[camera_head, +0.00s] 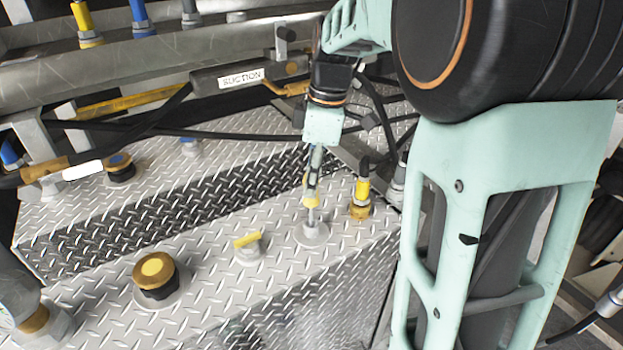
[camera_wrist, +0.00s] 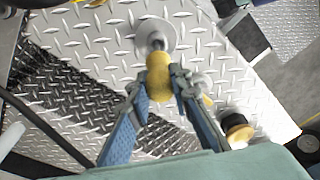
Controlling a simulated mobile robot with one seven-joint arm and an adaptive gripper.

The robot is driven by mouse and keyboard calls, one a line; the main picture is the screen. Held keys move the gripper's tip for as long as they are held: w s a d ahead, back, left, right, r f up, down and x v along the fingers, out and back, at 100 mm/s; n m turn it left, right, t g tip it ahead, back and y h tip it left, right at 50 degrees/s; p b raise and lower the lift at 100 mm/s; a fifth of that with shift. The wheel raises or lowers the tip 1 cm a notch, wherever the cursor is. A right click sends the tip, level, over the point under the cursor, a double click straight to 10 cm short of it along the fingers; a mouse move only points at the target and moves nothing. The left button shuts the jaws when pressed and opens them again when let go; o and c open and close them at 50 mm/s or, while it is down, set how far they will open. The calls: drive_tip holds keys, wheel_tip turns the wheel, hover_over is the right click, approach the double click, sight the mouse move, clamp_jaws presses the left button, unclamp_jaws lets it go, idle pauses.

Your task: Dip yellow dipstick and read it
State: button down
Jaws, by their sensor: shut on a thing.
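The yellow dipstick (camera_head: 311,192) stands upright over a round grey port (camera_head: 311,236) on the diamond-plate tank top. Its grey lower part meets the port; I cannot tell how deep it sits. In the wrist view its yellow handle (camera_wrist: 159,76) is between my two blue fingers, in line with the port (camera_wrist: 156,36). My gripper (camera_head: 313,178) points down and is shut on the handle; it also shows in the wrist view (camera_wrist: 161,88). No reading marks are visible.
A yellow-and-black fitting (camera_head: 361,191) stands close to the right of the dipstick. A yellow-tabbed cap (camera_head: 248,246) and a larger yellow-topped cap (camera_head: 154,275) are to the left. A pipe labelled SUCTION (camera_head: 240,77) and black hoses run behind.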

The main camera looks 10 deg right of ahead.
sight(312, 203)
drive_tip(key=shift+f+b, duration=2.25)
drive_tip(key=shift+f, duration=1.05)
drive_tip(key=shift+r, duration=0.1)
wheel_tip(312, 203, up, 29)
drive_tip(key=p, duration=2.3)
